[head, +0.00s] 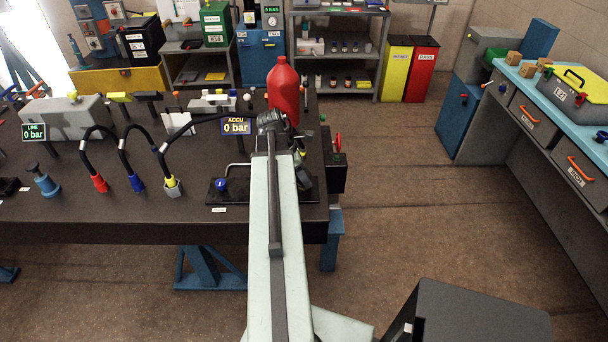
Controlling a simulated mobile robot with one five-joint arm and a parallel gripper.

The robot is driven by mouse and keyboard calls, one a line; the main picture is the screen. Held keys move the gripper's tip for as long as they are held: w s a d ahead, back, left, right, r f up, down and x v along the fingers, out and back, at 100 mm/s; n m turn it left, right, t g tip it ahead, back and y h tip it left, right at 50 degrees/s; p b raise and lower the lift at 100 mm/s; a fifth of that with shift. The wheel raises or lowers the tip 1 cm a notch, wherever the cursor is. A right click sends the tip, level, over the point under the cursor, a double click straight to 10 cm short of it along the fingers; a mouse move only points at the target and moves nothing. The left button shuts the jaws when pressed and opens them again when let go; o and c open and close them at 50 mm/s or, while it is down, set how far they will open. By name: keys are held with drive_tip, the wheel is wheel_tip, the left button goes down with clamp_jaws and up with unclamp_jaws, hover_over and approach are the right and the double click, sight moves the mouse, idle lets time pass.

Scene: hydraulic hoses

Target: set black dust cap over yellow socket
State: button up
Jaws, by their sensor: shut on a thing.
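My gripper (270,119) is at the far end of my pale arm, above the dark bench and just in front of a red bottle. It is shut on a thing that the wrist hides. I cannot make out the black dust cap as a separate object. A yellow-collared hose fitting (173,184) stands upright on the bench, left of my gripper, with a black hose rising from it. A small yellow part (302,153) shows just right of my wrist. I cannot tell which of these is the yellow socket, and my arm covers part of the bench.
Red (100,183) and blue (137,183) hose fittings stand left of the yellow one. The third black hose (205,118) arches toward my wrist. A black plate with a blue knob (221,184) lies left of my arm. The red bottle (284,88) stands close behind my gripper.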

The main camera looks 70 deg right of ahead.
drive_tip(key=shift+f+b, duration=0.85)
drive_tip(key=shift+f, duration=0.1)
drive_tip(key=o, duration=1.4)
drive_tip(key=p+v, duration=0.7)
drive_tip(key=v, duration=0.1)
drive_tip(key=shift+s+r, duration=0.1)
drive_tip(key=shift+s, duration=0.05)
